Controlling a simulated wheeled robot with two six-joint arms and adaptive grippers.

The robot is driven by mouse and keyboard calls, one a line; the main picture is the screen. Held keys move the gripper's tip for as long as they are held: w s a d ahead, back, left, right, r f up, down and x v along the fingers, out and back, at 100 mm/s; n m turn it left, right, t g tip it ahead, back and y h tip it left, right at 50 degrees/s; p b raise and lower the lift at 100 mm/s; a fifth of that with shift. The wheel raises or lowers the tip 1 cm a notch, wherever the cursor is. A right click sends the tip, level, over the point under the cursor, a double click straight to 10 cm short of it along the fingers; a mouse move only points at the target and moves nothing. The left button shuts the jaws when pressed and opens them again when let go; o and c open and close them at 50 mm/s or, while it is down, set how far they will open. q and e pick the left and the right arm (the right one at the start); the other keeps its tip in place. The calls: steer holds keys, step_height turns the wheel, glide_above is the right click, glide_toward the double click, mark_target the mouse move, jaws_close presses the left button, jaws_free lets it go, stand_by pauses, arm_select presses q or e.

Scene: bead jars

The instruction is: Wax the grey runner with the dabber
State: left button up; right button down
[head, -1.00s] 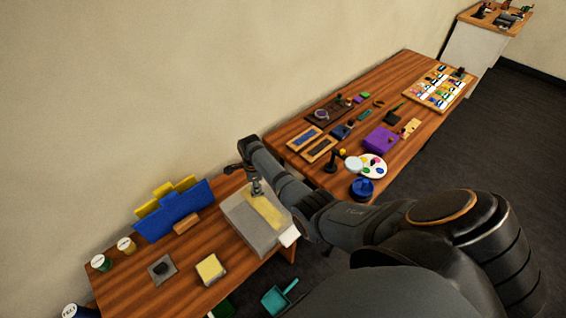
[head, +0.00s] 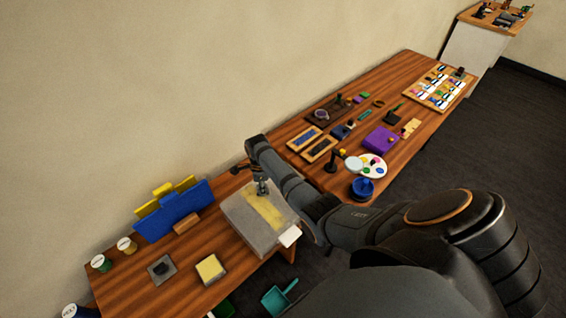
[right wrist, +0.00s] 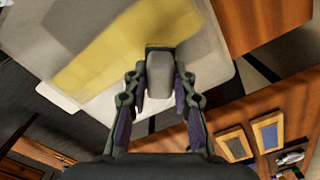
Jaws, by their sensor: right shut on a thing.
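The grey runner (head: 240,222) is the pale grey top of a block-like stand at the right end of the near table. A wide yellow band (head: 268,213) lies along it, with grey bare on both sides; in the right wrist view the band (right wrist: 100,60) runs diagonally. My right gripper (head: 262,189) is above the band's far end, shut on the dabber. In the right wrist view the dabber (right wrist: 170,78) is a grey block between the fingers, its dark end over the band's edge. I cannot tell whether it touches. My left gripper is out of view.
On the near table are a yellow-topped square pad (head: 210,269), a dark slab with a knob (head: 160,268), a blue rack (head: 175,210) and jars (head: 102,262). A white tab (head: 290,236) sticks out at the stand's front. The second table (head: 350,105) is crowded.

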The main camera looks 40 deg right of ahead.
stand_by(0.3)
steer(key=shift+s+a, duration=0.2)
steer(key=shift+a, duration=0.05)
steer(key=shift+s+a, duration=0.15)
steer(key=shift+s, duration=0.25)
stand_by(0.5)
steer(key=shift+s, duration=0.25)
stand_by(0.4)
